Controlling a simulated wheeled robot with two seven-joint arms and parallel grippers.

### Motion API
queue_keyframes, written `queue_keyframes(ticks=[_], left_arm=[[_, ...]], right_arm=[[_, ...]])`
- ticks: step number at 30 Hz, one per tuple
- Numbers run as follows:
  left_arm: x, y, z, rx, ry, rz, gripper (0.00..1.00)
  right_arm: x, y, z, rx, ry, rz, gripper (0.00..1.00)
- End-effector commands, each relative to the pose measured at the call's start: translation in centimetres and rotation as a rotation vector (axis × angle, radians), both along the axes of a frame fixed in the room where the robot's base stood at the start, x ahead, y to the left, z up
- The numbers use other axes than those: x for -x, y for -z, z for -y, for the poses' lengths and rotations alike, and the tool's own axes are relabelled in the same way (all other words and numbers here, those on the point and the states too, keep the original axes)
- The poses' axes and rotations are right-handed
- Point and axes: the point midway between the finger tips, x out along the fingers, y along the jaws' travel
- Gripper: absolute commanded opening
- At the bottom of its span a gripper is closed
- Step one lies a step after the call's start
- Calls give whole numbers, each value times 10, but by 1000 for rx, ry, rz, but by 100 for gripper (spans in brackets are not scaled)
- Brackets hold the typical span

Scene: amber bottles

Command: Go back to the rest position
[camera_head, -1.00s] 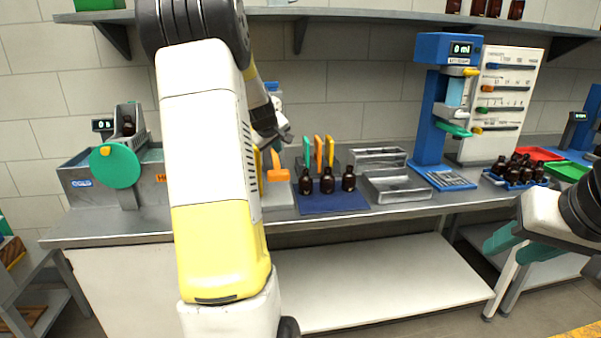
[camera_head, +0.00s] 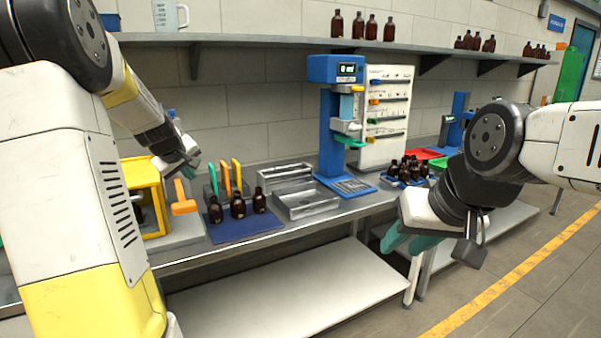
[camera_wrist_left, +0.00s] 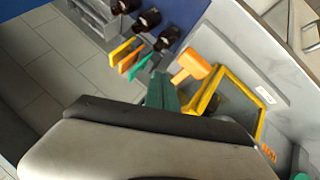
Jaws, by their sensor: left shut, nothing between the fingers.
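My left gripper (camera_head: 188,172) hangs above the bench near the yellow-framed box, with its wrist tilted down to the right. Its teal fingers (camera_wrist_left: 163,92) are shut with nothing between them in the left wrist view. My right gripper (camera_head: 408,242) is in front of the bench's right part. Its teal fingers point down to the left with a gap between them, and I see nothing held. Three amber bottles (camera_head: 238,207) stand upright on a blue mat (camera_head: 245,230), to the right of my left gripper and apart from it.
An orange-handled lever (camera_head: 183,206) and the yellow-framed box (camera_head: 148,180) are close by my left gripper. Coloured upright handles (camera_head: 225,178), metal trays (camera_head: 305,204) and a blue press (camera_head: 330,130) line the bench. More bottles (camera_head: 405,170) stand to the right. The floor in front is clear.

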Motion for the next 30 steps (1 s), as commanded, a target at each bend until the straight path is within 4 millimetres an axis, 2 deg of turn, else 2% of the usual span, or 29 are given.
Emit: queue_keyframes(ticks=[1, 3, 5, 9, 12, 15, 18, 21, 23, 30], left_arm=[[18, -16, 27, -14, 63, -3, 0], [49, -31, 65, -40, 163, -23, 0], [79, -40, 96, -65, 250, -43, 0], [156, -48, 155, -134, 451, -87, 0], [211, -43, 185, -188, 582, -114, 0], [257, -34, 205, -238, 691, -138, 0], [290, -24, 215, -276, 767, -155, 0], [309, -17, 219, -300, 811, -167, 0], [314, -15, 221, -308, 825, -171, 0], [317, -14, 221, -310, 830, -174, 0]], right_arm=[[0, 0, 0, 0, 0, 0, 36], [0, 0, 0, 0, 0, 0, 36], [0, 0, 0, 0, 0, 0, 36], [0, 0, 0, 0, 0, 0, 36], [0, 0, 0, 0, 0, 0, 36], [0, 0, 0, 0, 0, 0, 36], [0, 0, 0, 0, 0, 0, 36], [0, 0, 0, 0, 0, 0, 36], [0, 0, 0, 0, 0, 0, 36], [0, 0, 0, 0, 0, 0, 36]])
